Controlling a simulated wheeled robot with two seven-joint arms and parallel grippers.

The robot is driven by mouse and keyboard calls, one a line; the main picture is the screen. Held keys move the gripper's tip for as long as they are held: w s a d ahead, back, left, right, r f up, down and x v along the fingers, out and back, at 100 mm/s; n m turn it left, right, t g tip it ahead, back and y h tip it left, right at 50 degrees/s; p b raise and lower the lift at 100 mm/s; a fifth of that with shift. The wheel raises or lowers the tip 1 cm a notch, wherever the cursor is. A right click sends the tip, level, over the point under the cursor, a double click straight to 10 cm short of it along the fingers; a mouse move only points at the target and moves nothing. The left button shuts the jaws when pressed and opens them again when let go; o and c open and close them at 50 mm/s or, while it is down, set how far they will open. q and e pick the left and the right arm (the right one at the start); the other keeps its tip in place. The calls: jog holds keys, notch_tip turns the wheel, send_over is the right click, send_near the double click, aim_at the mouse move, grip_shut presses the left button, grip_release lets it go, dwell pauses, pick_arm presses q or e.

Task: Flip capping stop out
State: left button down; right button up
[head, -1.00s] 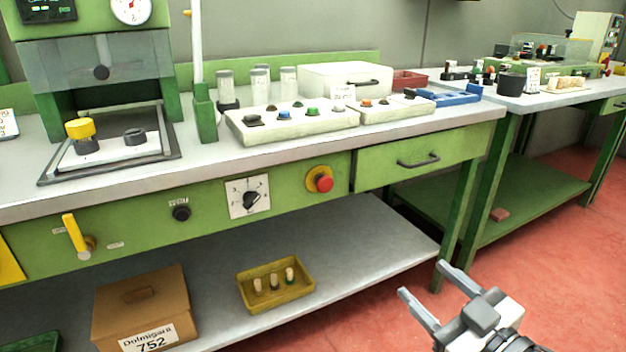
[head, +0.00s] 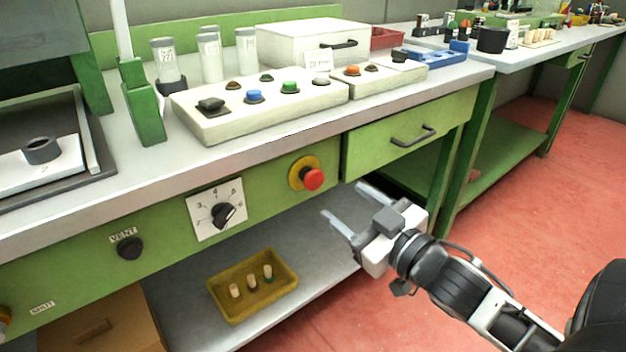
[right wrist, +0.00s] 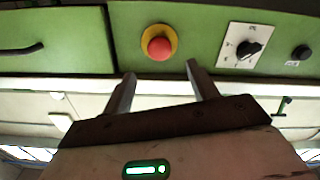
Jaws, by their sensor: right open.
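The red mushroom stop button (head: 313,180) sits on a yellow ring on the green front panel of the bench. In the right wrist view the red button (right wrist: 159,48) shows between and beyond the fingertips. My right gripper (head: 342,200) is open and empty, in front of the panel, just right of and slightly below the button in the head view. In the right wrist view its two fingers (right wrist: 161,72) point toward the panel, apart from the button. My left gripper is not in view.
A numbered dial (head: 222,214) and a black VENT knob (head: 129,247) lie left of the button. A drawer with a handle (head: 413,137) is to its right. A yellow tray (head: 231,312) with small corks stands on the lower shelf. A control box (head: 203,127) sits on the bench top.

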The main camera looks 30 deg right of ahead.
aim_at(317, 181)
pick_arm(q)
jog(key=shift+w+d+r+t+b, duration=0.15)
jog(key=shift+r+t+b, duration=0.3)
jog(key=shift+b, duration=0.1)
pick_arm(e)
jog(key=w, duration=1)
jog(key=shift+a, duration=0.35)
grip_shut()
jog(key=shift+s+r+p, duration=0.1)
jog(key=shift+s+p, duration=0.35)
jog(key=shift+p, duration=0.25)
jog(key=shift+s+f, duration=0.2)
jog(key=shift+c, duration=2.2)
grip_release()
jog(key=o, duration=0.4)
jog(key=shift+s, duration=0.1)
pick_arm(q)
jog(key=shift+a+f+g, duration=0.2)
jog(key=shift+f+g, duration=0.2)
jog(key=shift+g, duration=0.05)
pick_arm(e)
jog(key=shift+o, duration=0.2)
jog(key=shift+s, duration=0.1)
